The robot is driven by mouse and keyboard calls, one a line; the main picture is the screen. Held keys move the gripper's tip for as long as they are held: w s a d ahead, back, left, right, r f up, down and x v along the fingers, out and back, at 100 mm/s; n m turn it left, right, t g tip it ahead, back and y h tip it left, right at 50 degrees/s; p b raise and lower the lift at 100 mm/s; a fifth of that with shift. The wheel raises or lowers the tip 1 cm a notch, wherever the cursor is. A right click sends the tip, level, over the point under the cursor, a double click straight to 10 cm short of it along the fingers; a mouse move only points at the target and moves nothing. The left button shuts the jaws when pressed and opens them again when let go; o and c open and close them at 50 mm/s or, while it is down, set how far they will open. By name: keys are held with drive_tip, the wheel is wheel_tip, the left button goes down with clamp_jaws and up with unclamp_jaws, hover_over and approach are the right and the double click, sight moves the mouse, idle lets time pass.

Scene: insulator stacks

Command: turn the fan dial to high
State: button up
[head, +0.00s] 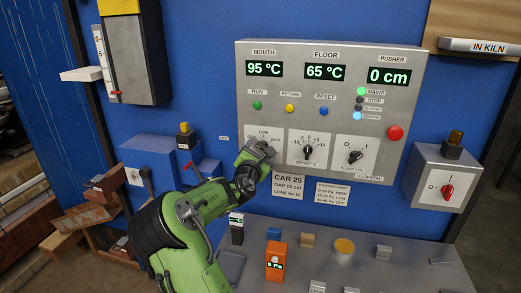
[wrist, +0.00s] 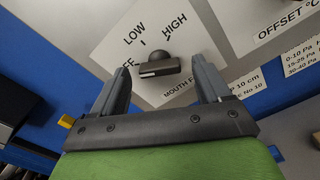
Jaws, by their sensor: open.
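The fan dial (wrist: 165,68) is a dark bar-shaped knob with a pale mark on its lower left end. It sits on a white plate (wrist: 112,52) marked LOW, HIGH and a partly hidden word ending in F, with "MOUTH F..." below. The pale mark points left, away from HIGH. My gripper (wrist: 160,66) is open, and the knob appears between its fingertips. I cannot tell whether they touch it. In the head view my gripper (head: 262,149) covers the dial, and only the upper part of its plate (head: 272,131) shows.
The control panel (head: 330,58) reads 95 °C, 65 °C and 0 cm. The offset dial (head: 307,150) and a floor fan dial (head: 355,156) are to the right. A CAR 25 card (head: 289,184) is just below. An orange 5 Pa meter (head: 276,262) stands on the bench.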

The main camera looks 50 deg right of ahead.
drive_tip(key=shift+w+d, duration=0.25)
drive_tip(key=shift+d, duration=0.35)
drive_tip(key=c, duration=1)
drive_tip(key=shift+c, duration=0.2)
